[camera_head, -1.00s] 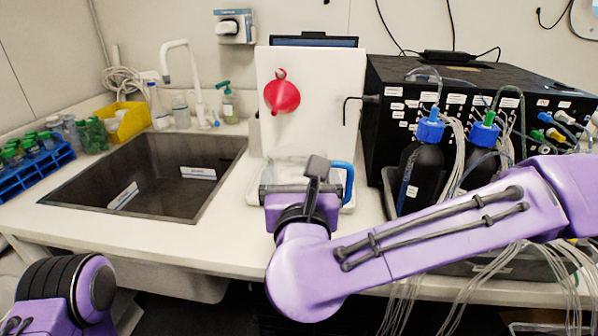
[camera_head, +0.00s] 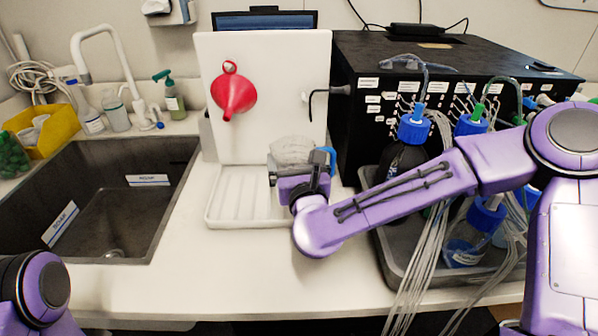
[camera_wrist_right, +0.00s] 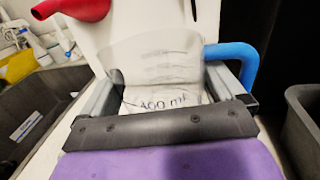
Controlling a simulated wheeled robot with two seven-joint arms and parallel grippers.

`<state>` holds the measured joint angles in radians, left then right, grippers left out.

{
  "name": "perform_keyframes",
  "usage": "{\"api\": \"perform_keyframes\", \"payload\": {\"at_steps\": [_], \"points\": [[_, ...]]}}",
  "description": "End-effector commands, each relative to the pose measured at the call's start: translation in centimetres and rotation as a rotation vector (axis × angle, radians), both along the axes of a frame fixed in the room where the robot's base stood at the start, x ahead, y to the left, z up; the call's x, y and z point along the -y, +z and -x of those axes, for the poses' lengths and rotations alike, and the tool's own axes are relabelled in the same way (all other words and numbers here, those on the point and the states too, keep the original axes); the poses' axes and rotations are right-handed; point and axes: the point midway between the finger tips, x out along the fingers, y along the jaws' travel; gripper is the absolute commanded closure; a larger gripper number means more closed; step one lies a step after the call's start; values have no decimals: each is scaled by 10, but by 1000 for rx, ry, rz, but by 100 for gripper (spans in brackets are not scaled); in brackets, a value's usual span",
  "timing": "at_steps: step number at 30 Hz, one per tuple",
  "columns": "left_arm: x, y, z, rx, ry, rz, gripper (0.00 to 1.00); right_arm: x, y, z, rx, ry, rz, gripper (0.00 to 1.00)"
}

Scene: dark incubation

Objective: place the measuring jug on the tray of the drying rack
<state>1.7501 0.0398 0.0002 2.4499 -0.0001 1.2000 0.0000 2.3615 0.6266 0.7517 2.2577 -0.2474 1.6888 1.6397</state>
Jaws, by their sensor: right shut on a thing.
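The measuring jug (camera_head: 292,152) is clear with a blue handle (camera_head: 331,158). It is at the right part of the drying rack's white tray (camera_head: 225,222), in front of the rack's upright white board (camera_head: 218,60). My right gripper (camera_head: 298,172) is shut on the jug. In the right wrist view the jug (camera_wrist_right: 155,65) sits upright between the fingers (camera_wrist_right: 165,95), with its "400 ml" marking facing me. Its base is hidden by my gripper, so I cannot tell whether it touches the tray. My left arm shows at the lower left, but its gripper is out of view.
A dark sink (camera_head: 110,180) lies left. Blue-capped bottles (camera_head: 415,130), tubing and a grey bin (camera_head: 395,270) stand right. The tray's left part is clear.

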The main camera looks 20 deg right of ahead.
Motion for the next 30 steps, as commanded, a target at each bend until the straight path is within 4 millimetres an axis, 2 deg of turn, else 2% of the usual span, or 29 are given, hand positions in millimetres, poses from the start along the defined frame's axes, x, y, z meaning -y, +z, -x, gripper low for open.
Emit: {"api": "perform_keyframes", "payload": {"at_steps": [7,9,12,24,25,30], "points": [[0,7,0,0,0,0,64,19,-29,-14,-1,0,2,40],[0,5,0,0,0,-1,64,17,-44,-13,-1,3,3,40],[0,6,0,0,0,0,64,17,-56,-13,1,2,1,40],[0,-1,0,0,0,0,64,17,-62,-13,3,1,-1,40],[0,1,0,0,0,0,64,17,-61,-13,2,1,-1,0],[0,1,0,0,0,0,64,17,-60,-13,2,1,-1,0]]}}
